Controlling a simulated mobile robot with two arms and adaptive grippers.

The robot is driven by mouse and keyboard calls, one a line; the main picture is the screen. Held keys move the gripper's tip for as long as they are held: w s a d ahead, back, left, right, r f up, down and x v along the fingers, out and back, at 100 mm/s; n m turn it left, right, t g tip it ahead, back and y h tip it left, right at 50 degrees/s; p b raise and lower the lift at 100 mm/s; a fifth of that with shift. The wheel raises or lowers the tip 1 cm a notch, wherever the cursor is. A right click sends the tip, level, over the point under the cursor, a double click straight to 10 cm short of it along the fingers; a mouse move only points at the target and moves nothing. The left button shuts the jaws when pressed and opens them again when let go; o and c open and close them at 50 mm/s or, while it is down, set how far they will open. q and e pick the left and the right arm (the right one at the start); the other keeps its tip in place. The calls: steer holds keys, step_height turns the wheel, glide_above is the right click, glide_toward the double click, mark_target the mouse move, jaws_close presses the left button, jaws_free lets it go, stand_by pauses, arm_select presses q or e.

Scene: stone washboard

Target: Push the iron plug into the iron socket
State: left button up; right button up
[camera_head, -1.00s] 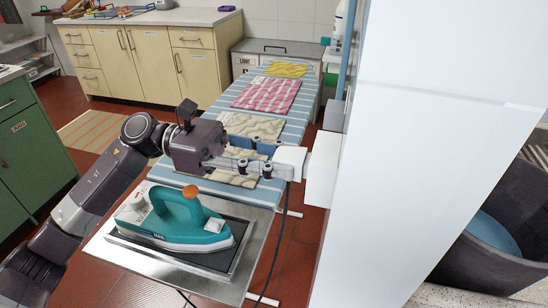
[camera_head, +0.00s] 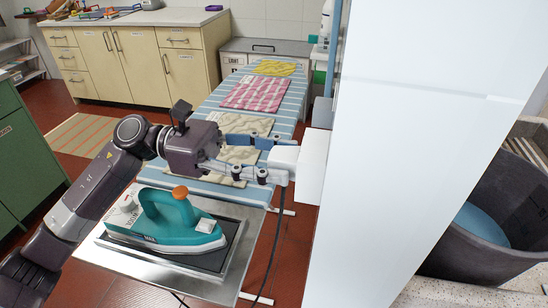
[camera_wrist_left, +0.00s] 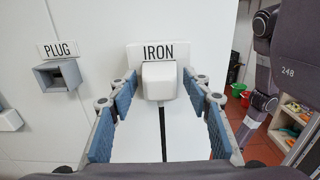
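The iron plug (camera_head: 283,158) is a white block with a dark cable hanging down from it. It sits against the white iron socket (camera_head: 313,166) on the side of the white wall panel. In the left wrist view, the plug (camera_wrist_left: 160,80) is straight in front of the socket's plate labelled IRON (camera_wrist_left: 185,54), with no clear gap between them; the plug hides the socket opening. My left gripper (camera_head: 267,159) is open, with one finger on each side of the plug. In the left wrist view, small gaps show between its fingertips (camera_wrist_left: 161,88) and the plug. My right gripper is out of view.
A grey holder (camera_wrist_left: 58,76) labelled PLUG is on the wall to the left. A teal iron (camera_head: 172,222) stands on a metal rest (camera_head: 236,269) below my left arm. The ironing board (camera_head: 292,97) holds folded cloths. A dark tub (camera_head: 480,240) stands right of the panel.

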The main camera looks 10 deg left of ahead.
arm_select(q)
steer(key=shift+a, duration=0.3)
steer(key=a, duration=0.7)
steer(key=shift+w+a, duration=0.15)
steer(key=shift+a, duration=0.15)
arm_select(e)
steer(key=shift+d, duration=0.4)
